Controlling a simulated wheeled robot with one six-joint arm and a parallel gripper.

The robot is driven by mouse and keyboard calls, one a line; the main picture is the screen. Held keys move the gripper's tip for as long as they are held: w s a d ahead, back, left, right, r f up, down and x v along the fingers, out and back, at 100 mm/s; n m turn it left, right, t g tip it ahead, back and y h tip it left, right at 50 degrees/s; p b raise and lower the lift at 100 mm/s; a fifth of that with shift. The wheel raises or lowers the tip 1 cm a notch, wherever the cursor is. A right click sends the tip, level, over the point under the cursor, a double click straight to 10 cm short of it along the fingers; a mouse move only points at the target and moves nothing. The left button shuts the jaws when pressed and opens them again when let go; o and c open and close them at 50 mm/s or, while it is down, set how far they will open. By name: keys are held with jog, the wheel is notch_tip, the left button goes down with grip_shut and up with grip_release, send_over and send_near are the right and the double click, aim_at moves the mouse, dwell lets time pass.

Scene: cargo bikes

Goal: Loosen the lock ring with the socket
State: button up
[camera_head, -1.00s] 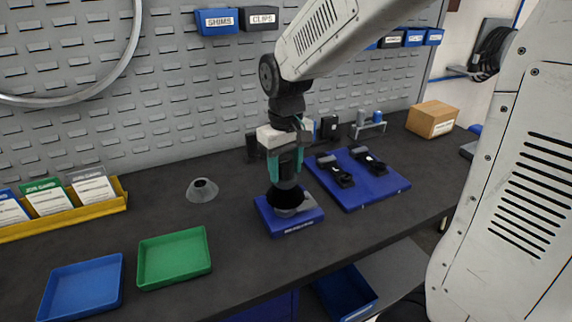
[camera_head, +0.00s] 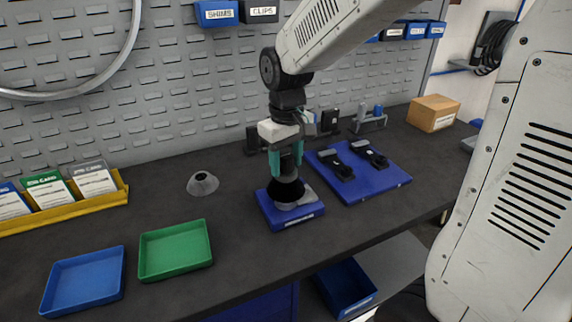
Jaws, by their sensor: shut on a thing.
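My gripper (camera_head: 286,168) points straight down, its teal fingers shut on a dark, flared socket (camera_head: 286,190). The socket's wide lower end sits over a grey part (camera_head: 304,200) on a small blue fixture block (camera_head: 297,217) on the bench. The socket looks upright and appears to touch the grey part. The lock ring cannot be made out; the socket covers the place under it.
A grey cone (camera_head: 202,184) stands on the dark bench (camera_head: 165,205) to the left. Green (camera_head: 175,250) and blue (camera_head: 83,281) trays lie front left. A blue board (camera_head: 385,187) with black clamps lies right of the fixture, with a cardboard box (camera_head: 433,113) behind.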

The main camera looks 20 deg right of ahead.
jog(key=n, duration=0.5)
jog(key=shift+f+n, duration=0.15)
jog(key=shift+n, duration=0.25)
jog(key=shift+s, duration=0.1)
jog(key=shift+n, duration=0.6)
jog(key=n, duration=0.5)
jog(key=shift+d, duration=0.1)
jog(key=shift+n, duration=1)
jog(key=n, duration=0.4)
jog(key=shift+f, duration=0.1)
jog(key=shift+n, duration=0.4)
